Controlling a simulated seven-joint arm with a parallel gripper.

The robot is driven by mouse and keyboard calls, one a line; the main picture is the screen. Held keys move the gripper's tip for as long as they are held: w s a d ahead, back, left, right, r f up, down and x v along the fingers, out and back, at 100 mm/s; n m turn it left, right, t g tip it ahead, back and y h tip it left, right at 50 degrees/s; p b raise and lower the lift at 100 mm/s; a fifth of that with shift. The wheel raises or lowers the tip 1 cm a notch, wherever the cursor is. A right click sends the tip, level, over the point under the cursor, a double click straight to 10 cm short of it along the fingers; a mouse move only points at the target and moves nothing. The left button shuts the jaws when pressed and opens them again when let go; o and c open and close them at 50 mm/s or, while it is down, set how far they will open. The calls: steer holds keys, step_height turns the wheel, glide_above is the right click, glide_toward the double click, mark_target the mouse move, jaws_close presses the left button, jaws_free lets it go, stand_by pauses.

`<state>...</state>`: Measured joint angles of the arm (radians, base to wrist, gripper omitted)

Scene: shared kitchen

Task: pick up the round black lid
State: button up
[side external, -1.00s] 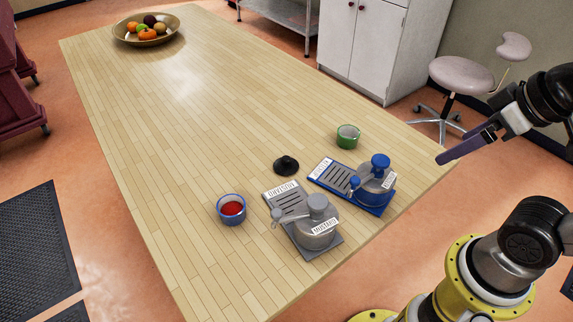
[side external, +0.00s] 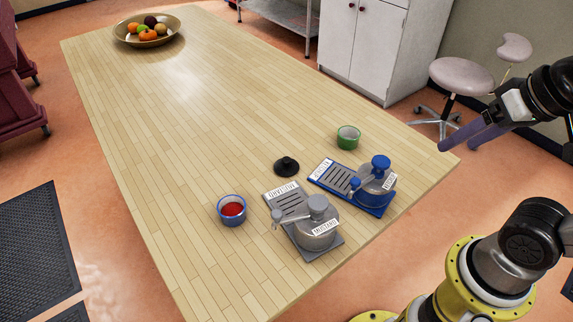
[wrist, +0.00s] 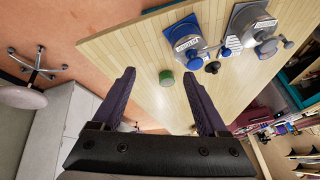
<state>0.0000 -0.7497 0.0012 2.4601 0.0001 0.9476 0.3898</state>
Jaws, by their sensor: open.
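The round black lid (side external: 286,166) lies on the wooden table, with a knob on top, just behind the grey and blue dispensers. In the wrist view a small dark round thing (wrist: 212,67) near the blue dispenser looks like this lid. My gripper (side external: 457,146) is raised at the right, near the table's right corner, well apart from the lid. In the wrist view my gripper (wrist: 158,82) has its two purple fingers spread wide with nothing between them.
A grey dispenser (side external: 316,233) and a blue dispenser (side external: 376,183) stand on trays near the lid. A green bowl (side external: 348,137) and a blue-rimmed bowl with red contents (side external: 231,210) flank them. A fruit bowl (side external: 147,40) sits at the far end. The middle of the table (side external: 215,110) is clear.

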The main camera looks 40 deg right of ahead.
steer(key=w+a+r+m+g, duration=0.1)
steer(key=w+a+r+m, duration=0.1)
steer(key=w+r+m, duration=0.35)
steer(key=w+a+r+m+g, duration=0.1)
steer(key=w+a+r+m, duration=0.15)
steer(key=w+m, duration=0.65)
steer(key=m+g, duration=0.4)
glide_above(287, 159)
steer(key=shift+n, duration=0.25)
steer(key=f, duration=1.8)
steer(key=shift+a+f, duration=0.35)
steer(key=shift+f, duration=0.05)
steer(key=shift+d+f, duration=0.15)
steer(key=shift+f, duration=1.4)
steer(key=shift+d+f, duration=0.15)
steer(key=shift+f, duration=1.35)
steer(key=c, duration=0.9)
steer(key=shift+r, duration=0.15)
